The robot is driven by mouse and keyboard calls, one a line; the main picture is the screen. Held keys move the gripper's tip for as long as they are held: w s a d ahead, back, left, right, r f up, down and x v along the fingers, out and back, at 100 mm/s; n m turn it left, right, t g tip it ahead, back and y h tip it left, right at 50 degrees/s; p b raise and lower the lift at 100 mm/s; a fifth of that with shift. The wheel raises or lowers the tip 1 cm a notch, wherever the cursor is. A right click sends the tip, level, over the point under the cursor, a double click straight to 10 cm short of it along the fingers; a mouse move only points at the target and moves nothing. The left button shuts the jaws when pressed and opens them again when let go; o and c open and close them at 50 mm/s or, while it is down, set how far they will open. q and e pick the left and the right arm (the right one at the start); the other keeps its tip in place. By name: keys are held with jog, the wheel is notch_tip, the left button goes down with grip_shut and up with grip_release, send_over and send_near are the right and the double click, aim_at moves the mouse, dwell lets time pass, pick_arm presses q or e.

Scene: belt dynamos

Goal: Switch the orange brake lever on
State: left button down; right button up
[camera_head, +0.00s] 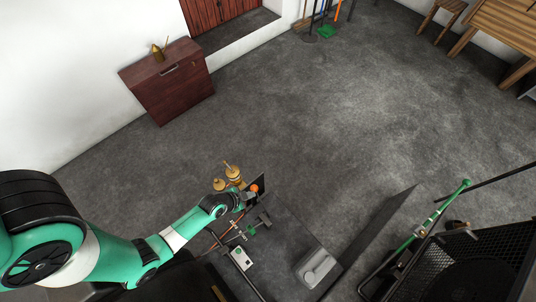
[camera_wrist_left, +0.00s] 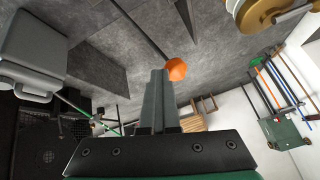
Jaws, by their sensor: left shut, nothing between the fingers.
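The orange brake lever shows as an orange knob (camera_head: 254,188) in the head view, at the end of my left arm. In the left wrist view the orange knob (camera_wrist_left: 176,69) sits on a thin dark rod that runs up and left. My left gripper (camera_head: 247,194) is shut and empty. In the left wrist view its fingertips (camera_wrist_left: 158,73) are pressed together just left of the knob, very close to it; I cannot tell whether they touch. The lower part of the lever is hidden in the head view.
Brass wheels (camera_head: 230,178) stand just behind the knob. A grey box (camera_head: 316,267) sits on the dark bench to the right. A black mesh-sided machine with a green rod (camera_head: 440,212) stands at the far right. The floor beyond is open, with a wooden cabinet (camera_head: 168,82) at the wall.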

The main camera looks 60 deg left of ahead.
pick_arm(q)
jog(key=shift+s+a+r, duration=0.1)
jog(key=shift+s+a, duration=0.05)
jog(key=shift+a, duration=0.6)
jog(key=d, duration=0.3)
jog(key=shift+w+d+f, duration=0.15)
jog(key=shift+w+f, duration=0.2)
jog(key=shift+w, duration=0.05)
pick_arm(e)
jog(key=shift+d, duration=0.15)
pick_arm(q)
jog(key=shift+p, duration=0.3)
pick_arm(e)
jog(key=shift+r, duration=0.15)
pick_arm(q)
jog(key=s+p+v, duration=0.1)
jog(key=p+v, duration=0.4)
jog(key=v, duration=0.7)
jog(key=shift+d+f+p, duration=0.25)
jog(key=shift+f+p, duration=0.05)
jog(key=shift+f, duration=0.15)
pick_arm(e)
notch_tip(320, 180, up, 6)
jog(key=d+h, duration=0.1)
jog(key=d, duration=0.1)
jog(key=shift+s+d+f, duration=0.15)
jog(key=shift+s+f, duration=0.1)
jog(key=shift+s, duration=0.2)
